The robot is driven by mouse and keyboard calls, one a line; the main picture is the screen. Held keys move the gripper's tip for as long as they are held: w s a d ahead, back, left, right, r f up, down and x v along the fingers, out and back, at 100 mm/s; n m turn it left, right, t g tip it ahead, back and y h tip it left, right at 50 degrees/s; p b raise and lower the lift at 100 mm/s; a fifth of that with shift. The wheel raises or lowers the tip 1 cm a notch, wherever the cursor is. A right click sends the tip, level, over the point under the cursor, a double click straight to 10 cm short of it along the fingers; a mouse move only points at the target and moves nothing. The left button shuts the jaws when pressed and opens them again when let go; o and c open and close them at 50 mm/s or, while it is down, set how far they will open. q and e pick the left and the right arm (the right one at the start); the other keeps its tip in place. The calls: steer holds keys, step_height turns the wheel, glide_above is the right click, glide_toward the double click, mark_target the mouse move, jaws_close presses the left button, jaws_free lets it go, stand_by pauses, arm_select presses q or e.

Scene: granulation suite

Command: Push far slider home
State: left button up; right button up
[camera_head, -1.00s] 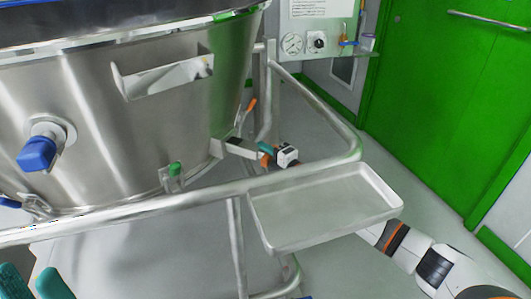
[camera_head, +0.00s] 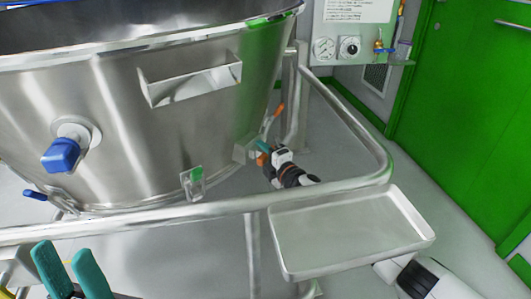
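The far slider is at a small metal bracket (camera_head: 243,151) on the lower right side of the steel vessel (camera_head: 120,115); little of the slider itself shows. My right gripper (camera_head: 262,147) is at the bracket's outer end, with a teal fingertip against or very near it. A small orange part (camera_head: 262,159) shows beside the fingertip. I cannot tell whether this gripper is open or shut. A nearer slider fitting with a green face (camera_head: 193,181) sits on the vessel's lower edge. My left gripper (camera_head: 68,264) is at the lower left, its teal fingers apart and empty.
A steel rail (camera_head: 200,208) runs around the vessel in front of both fittings. A shallow tray (camera_head: 350,230) hangs on its outer side. An orange-handled lever (camera_head: 279,110) stands just behind my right gripper. A blue knob (camera_head: 61,154) projects from the vessel.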

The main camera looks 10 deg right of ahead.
steer(key=shift+o, duration=0.4)
steer(key=shift+a+r, duration=0.2)
steer(key=shift+r, duration=0.2)
